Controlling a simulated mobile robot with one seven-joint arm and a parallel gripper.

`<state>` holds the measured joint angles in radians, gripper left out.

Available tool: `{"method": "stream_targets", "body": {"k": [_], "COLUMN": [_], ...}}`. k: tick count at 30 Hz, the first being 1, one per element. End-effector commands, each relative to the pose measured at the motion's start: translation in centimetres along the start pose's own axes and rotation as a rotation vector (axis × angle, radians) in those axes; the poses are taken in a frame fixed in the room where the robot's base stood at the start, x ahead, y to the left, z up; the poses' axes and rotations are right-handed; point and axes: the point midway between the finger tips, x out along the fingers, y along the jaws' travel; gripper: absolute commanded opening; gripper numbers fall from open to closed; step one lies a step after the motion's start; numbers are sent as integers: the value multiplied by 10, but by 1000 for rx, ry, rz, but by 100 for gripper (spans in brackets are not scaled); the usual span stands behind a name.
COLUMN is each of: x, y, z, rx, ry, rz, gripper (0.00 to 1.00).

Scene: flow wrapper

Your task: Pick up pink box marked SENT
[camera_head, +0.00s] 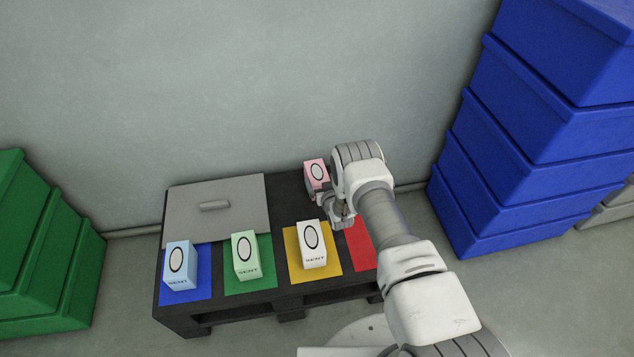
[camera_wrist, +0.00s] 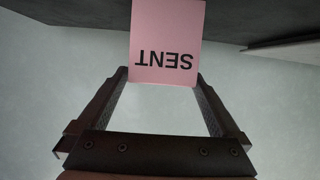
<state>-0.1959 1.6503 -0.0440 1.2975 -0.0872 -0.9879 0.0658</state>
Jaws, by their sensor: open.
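The pink box (camera_head: 317,173) stands at the back right of the black pallet table, partly hidden by my arm in the head view. In the wrist view the pink box (camera_wrist: 166,40) shows its face with SENT upside down, at the top middle. My gripper (camera_wrist: 160,75) is open, with its two fingertips at either side of the box's lower part in that view. I cannot tell whether they touch it. In the head view my gripper (camera_head: 336,208) is beside the box, low and just in front of it.
On the black table (camera_head: 292,195) stand a blue box (camera_head: 179,262), a green box (camera_head: 245,256) and a white box (camera_head: 311,244) on coloured squares. The red square (camera_head: 361,246) looks empty. A grey lidded panel (camera_head: 180,215) lies at back left. Blue crates (camera_head: 540,130) are stacked right, green crates (camera_head: 45,240) left.

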Motion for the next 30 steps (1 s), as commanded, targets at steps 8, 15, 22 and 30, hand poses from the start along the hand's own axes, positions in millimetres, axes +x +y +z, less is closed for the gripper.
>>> {"method": "stream_targets", "body": {"k": [8,15,22,30], "x": [32,51,51,51], "y": [-2,-2,-2,-2], "z": [9,5,4,4], "rx": [-1,-1,0,0], "ry": [2,1,0,0], "rz": [0,0,0,0], "gripper": [100,100,100,53]}}
